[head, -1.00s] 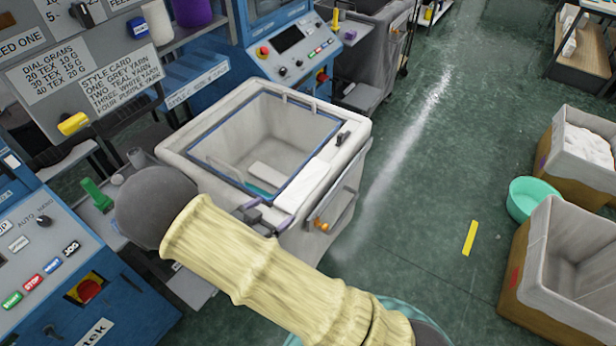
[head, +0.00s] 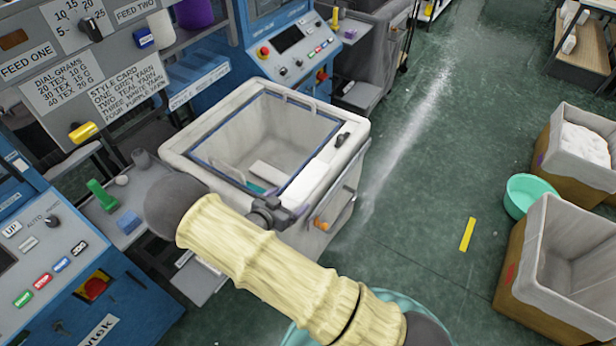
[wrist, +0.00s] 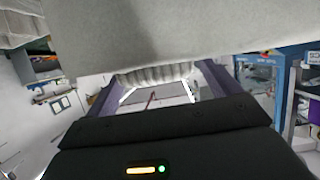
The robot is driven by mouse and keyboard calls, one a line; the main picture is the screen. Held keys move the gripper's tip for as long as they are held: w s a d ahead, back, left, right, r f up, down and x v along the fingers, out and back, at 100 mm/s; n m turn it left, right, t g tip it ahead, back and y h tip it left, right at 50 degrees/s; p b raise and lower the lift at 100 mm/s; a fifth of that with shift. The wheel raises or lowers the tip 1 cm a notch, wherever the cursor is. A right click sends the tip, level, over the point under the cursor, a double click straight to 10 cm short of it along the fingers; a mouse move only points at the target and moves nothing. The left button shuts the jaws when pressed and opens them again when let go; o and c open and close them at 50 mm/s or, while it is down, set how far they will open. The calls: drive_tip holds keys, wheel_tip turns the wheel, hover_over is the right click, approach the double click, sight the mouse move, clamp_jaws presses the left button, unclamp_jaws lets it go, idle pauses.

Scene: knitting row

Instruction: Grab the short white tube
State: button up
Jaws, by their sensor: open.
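No thing stands out surely as the short white tube. In the head view a short white piece (head: 272,173) lies on the floor of the pale lined bin (head: 178,150), beside a teal strip; I cannot tell whether it is a tube. A small white round thing (head: 122,180) sits on the grey shelf at left. My gripper (wrist: 160,78) shows two purple fingers, spread apart, in the wrist view. A pale ribbed surface shows beyond them; I see nothing held.
A grey cup (head: 141,158), a green piece (head: 101,195) and a blue block (head: 129,222) are on the shelf at left. A white cone (head: 160,30) stands higher up. At right are a teal bowl (head: 528,193) and open boxes (head: 555,265).

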drive_tip(key=shift+x, duration=0.75)
drive_tip(key=c, duration=1)
drive_tip(key=shift+c, duration=0.2)
wheel_tip(320, 180, up, 10)
drive_tip(key=b, duration=0.2)
drive_tip(key=shift+b, duration=0.3)
